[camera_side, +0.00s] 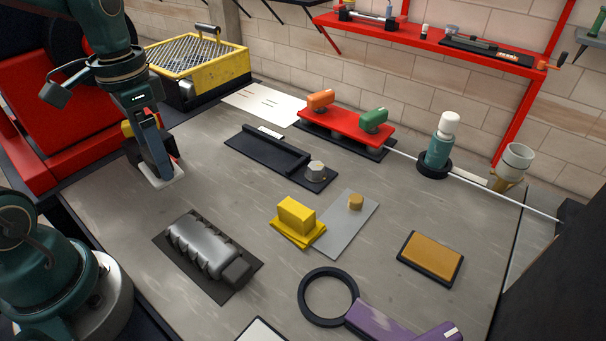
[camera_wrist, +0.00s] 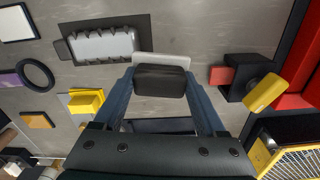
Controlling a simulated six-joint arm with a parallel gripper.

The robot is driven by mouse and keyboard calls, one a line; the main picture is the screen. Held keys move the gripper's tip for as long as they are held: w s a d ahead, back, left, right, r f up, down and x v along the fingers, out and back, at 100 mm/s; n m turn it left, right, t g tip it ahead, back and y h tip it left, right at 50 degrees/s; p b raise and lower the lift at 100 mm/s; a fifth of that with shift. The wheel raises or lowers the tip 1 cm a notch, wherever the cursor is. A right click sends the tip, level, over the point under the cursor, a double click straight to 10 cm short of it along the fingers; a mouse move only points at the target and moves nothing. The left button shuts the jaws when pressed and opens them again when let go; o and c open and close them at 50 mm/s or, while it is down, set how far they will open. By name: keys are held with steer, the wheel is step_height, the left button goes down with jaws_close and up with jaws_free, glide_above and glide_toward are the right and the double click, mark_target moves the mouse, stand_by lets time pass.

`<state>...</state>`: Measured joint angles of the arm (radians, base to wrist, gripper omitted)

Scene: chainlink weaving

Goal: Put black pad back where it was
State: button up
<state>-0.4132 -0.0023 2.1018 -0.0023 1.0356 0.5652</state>
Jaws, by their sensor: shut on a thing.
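My gripper (camera_side: 160,172) is low over the left side of the bench in the side view. In the wrist view the black pad (camera_wrist: 160,82) sits between the fingertips of my gripper (camera_wrist: 160,84), which is shut on it. A pale plate (camera_wrist: 162,59) shows just past the pad in the wrist view. In the side view the same pale plate (camera_side: 172,181) lies on the bench under my fingertips. The fingers mostly hide the pad in the side view. I cannot tell whether the pad touches the plate.
A black holder with a yellow-handled tool (camera_wrist: 262,92) stands close on the right in the wrist view. A yellow mesh-topped box (camera_side: 197,68) is behind my gripper. A grey ribbed part on a dark mat (camera_side: 160,241) lies nearer the camera. Bare bench lies right of the gripper.

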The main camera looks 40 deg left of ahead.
mark_target(141, 163)
steer(key=shift+n, duration=0.7)
steer(key=a, duration=0.1)
steer(key=s+a+f, duration=0.1)
steer(key=a, duration=0.1)
steer(key=shift+s+a+f, duration=0.15)
steer(key=shift+a+f, duration=0.35)
steer(key=shift+s+f, duration=0.1)
steer(key=shift+f, duration=3.75)
steer(key=shift+f, duration=0.1)
steer(key=o, duration=1.1)
steer(key=shift+o, duration=0.2)
